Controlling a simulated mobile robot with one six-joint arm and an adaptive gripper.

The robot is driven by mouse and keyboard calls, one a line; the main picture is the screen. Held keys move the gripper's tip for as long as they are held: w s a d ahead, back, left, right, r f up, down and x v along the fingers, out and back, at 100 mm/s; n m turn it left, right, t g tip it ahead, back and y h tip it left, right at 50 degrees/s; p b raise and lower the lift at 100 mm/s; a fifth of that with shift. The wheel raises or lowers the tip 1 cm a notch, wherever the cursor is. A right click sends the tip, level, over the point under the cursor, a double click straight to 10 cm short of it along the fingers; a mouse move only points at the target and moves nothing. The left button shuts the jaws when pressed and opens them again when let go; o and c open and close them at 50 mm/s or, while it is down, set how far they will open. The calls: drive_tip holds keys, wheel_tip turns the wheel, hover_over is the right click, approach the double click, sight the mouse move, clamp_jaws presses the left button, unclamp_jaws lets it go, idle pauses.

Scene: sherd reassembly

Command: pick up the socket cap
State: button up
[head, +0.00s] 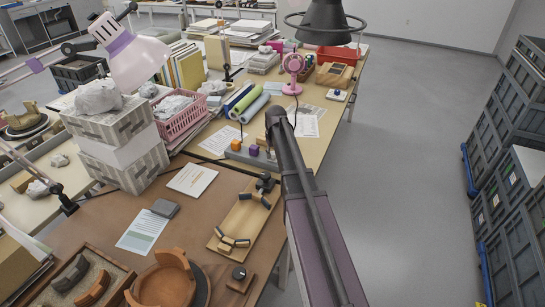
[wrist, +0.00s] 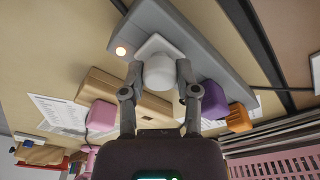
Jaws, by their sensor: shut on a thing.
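The socket cap (wrist: 159,73) is a white, rounded piece in the middle of the wrist view. It sits at a white square plate on a long grey bar (wrist: 205,45); whether it touches the plate I cannot tell. My gripper (wrist: 159,78) has one finger on each side of the cap and is shut on it. A small lit lamp (wrist: 121,51) glows on the bar beside the cap. In the head view the grey bar (head: 238,156) lies across the table, and my arm hides the cap and gripper.
A purple block (wrist: 213,101) and an orange block (wrist: 238,118) stand close to the right finger. A tan block (wrist: 125,93) and a pink block (wrist: 101,116) are on the left. A pink basket (head: 183,118) and stacked boxes (head: 120,150) stand left of the bar.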

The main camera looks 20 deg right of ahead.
sight(273, 152)
drive_tip(key=shift+r, duration=0.15)
wheel_tip(273, 152, up, 4)
drive_tip(key=p, duration=0.3)
drive_tip(key=shift+f+p, duration=0.25)
drive_tip(key=shift+p, duration=0.15)
drive_tip(key=s+r+p, duration=0.1)
drive_tip(key=s, duration=1.5)
drive_tip(key=shift+a, duration=0.15)
